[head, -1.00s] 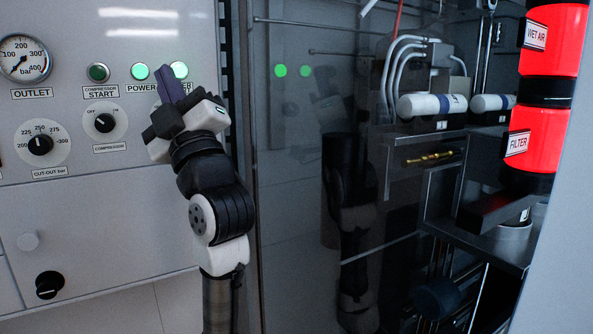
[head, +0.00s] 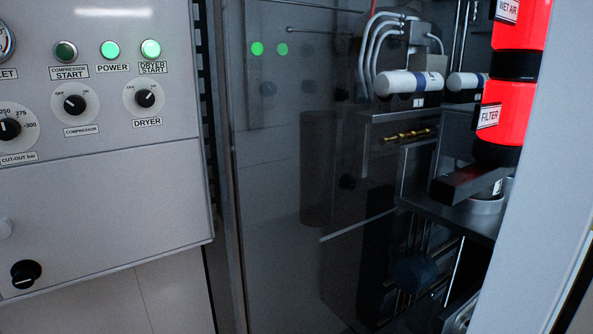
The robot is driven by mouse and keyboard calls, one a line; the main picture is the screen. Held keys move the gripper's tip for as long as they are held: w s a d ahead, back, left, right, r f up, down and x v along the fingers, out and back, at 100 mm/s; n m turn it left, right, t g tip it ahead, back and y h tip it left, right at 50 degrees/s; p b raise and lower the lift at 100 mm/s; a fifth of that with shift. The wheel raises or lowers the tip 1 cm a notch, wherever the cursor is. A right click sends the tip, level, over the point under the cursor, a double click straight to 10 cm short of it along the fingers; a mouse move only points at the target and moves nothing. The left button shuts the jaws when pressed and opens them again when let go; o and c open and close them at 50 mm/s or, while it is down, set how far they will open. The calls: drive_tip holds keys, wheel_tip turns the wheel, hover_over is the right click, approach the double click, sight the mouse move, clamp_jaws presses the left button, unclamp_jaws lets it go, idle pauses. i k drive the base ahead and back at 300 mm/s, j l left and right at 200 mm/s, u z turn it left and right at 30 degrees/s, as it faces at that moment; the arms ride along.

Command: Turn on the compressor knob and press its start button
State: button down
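The compressor knob (head: 74,104) is a black knob on a round white dial, above a label reading COMPRESSOR, on the grey panel at the left of the head view. Its pointer looks turned toward the upper left, the OFF side. The compressor start button (head: 66,51) sits just above it, dark green and unlit, with a COMPRESSOR START label below. My gripper is out of the head view, so its state is hidden.
The power light (head: 110,50) and dryer start button (head: 151,49) glow green. The dryer knob (head: 145,98) and cut-out knob (head: 9,129) flank the compressor knob. A dark glossy cabinet wall (head: 290,180) and red filter cylinders (head: 507,108) stand to the right.

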sight(73, 105)
drive_tip(key=u, duration=0.9)
